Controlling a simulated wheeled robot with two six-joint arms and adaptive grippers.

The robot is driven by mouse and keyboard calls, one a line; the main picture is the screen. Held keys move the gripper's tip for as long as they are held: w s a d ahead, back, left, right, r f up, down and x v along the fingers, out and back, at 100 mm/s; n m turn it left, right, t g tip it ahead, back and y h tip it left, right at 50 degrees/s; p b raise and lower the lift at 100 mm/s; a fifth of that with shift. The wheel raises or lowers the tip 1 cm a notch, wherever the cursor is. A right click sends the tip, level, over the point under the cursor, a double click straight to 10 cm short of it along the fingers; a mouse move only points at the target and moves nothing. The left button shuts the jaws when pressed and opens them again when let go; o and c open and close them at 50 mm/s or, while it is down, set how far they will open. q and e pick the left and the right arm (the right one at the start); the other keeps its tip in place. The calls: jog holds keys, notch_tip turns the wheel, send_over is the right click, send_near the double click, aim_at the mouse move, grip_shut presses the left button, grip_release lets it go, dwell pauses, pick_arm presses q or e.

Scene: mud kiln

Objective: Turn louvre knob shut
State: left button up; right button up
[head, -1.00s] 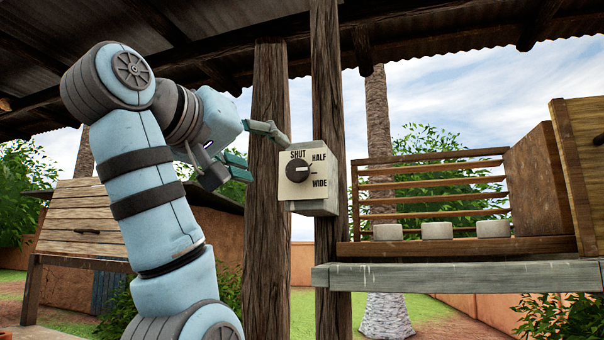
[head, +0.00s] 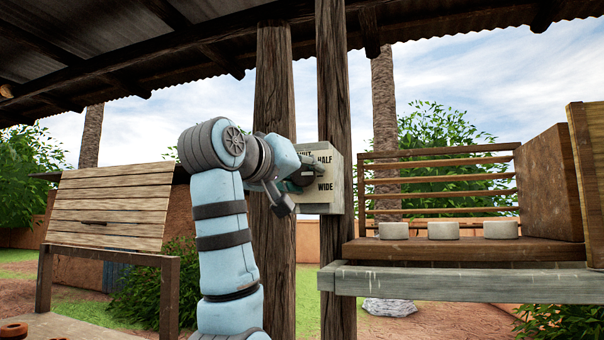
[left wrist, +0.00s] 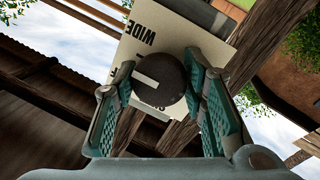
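The louvre knob (left wrist: 162,78) is a round dark dial on a pale control box (head: 328,170) fixed to a wooden post. The box has the words SHUT, HALF and WIDE. In the left wrist view the knob's white mark points toward the HALF side, where a finger partly covers the lettering. My left gripper (head: 293,180) is at the box face and hides most of the knob in the head view. Its two green-padded fingers (left wrist: 162,88) stand apart, one on each side of the knob; I cannot tell whether they touch it. My right gripper is not in view.
Wooden louvre slats (head: 437,172) stand at the right behind a ledge with pale round blocks (head: 443,230). A grey beam (head: 460,281) runs below them. Posts (head: 274,120) stand behind my left arm. A slatted wooden panel (head: 108,208) stands at the left.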

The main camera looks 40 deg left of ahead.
pick_arm(q)
jog(key=c, duration=0.5)
jog(key=shift+n, duration=0.3)
jog(key=n+b, duration=0.2)
jog(key=n, duration=0.1)
jog(key=shift+f, duration=0.15)
jog(key=n+t+b, duration=0.1)
jog(key=n, duration=0.4)
jog(key=shift+y+b, duration=0.4)
jog(key=n+y+b, duration=0.1)
jog(key=n, duration=0.4)
jog(key=n+y, duration=0.1)
jog(key=n, duration=0.5)
